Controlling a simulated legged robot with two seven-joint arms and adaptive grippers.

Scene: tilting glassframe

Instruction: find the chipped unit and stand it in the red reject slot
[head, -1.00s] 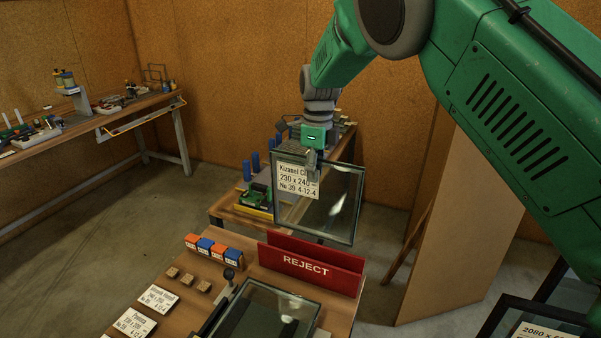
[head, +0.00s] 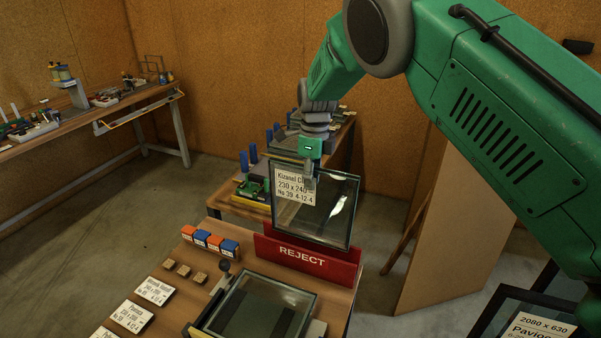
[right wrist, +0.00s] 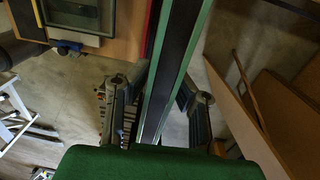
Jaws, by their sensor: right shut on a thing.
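My right gripper (head: 311,176) is shut on the top edge of a glass unit (head: 318,222) with a dark frame and a white label reading "230 x 240". The unit hangs nearly upright over the red reject slot (head: 305,258). Its lower edge overlaps the slot in the head view; I cannot tell whether it is inside. A bright mark shows on the glass; I cannot tell whether it is a chip or a reflection. In the right wrist view the unit (right wrist: 172,75) runs edge-on between the fingers (right wrist: 158,105). My left gripper is not in view.
Another glass unit (head: 258,306) lies on the bench in front of the slot. White label cards (head: 131,316), small wooden blocks (head: 184,270) and orange and blue blocks (head: 209,241) are on the left. A large framed pane (head: 530,318) stands at the right.

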